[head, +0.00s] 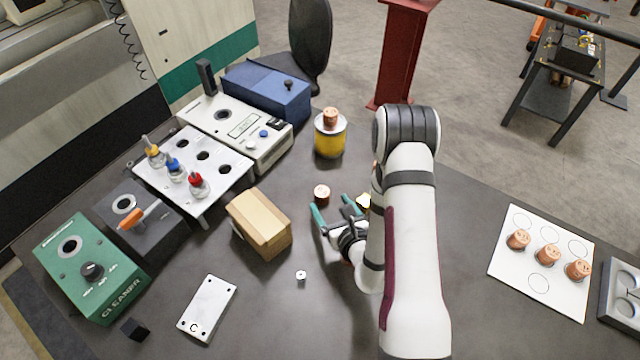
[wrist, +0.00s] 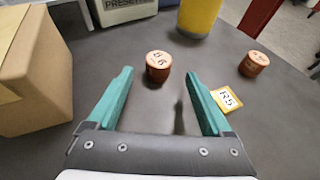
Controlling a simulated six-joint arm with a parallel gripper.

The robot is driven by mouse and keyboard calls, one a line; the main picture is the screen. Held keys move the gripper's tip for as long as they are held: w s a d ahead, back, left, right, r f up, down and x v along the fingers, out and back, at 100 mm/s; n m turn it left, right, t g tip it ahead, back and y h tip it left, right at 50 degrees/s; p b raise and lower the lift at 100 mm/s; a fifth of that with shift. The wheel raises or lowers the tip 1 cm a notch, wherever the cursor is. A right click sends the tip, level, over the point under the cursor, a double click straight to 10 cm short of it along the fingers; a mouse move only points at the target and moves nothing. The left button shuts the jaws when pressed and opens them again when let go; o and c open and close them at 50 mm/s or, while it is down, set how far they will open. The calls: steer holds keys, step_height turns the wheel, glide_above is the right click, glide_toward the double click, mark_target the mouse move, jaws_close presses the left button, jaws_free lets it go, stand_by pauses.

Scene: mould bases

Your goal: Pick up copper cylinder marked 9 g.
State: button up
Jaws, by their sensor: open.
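A copper cylinder (head: 321,193) stands upright on the dark table just beyond my gripper (head: 331,205). In the wrist view this cylinder (wrist: 158,68) stands ahead of the open fingers (wrist: 160,88), roughly centred between them and apart from both. Its top carries a mark that looks like a 6 or 9 with a g; I cannot tell which digit. A second copper cylinder (wrist: 253,64) stands farther right in the wrist view, its mark unreadable. Another copper cylinder (head: 330,117) sits on a yellow pot. My gripper is open and empty.
A cardboard box (head: 260,224) stands left of my gripper. A yellow pot (head: 329,141) stands behind the near cylinder. A small yellow card (wrist: 228,99) lies beside the right finger. A white sheet (head: 538,282) at right holds three copper cylinders. Table front-centre is mostly clear.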

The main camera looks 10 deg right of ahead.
mark_target(325, 198)
steer(key=x, duration=0.6)
steer(key=shift+w+a+r, duration=0.1)
steer(key=shift+a, duration=0.1)
jaws_close()
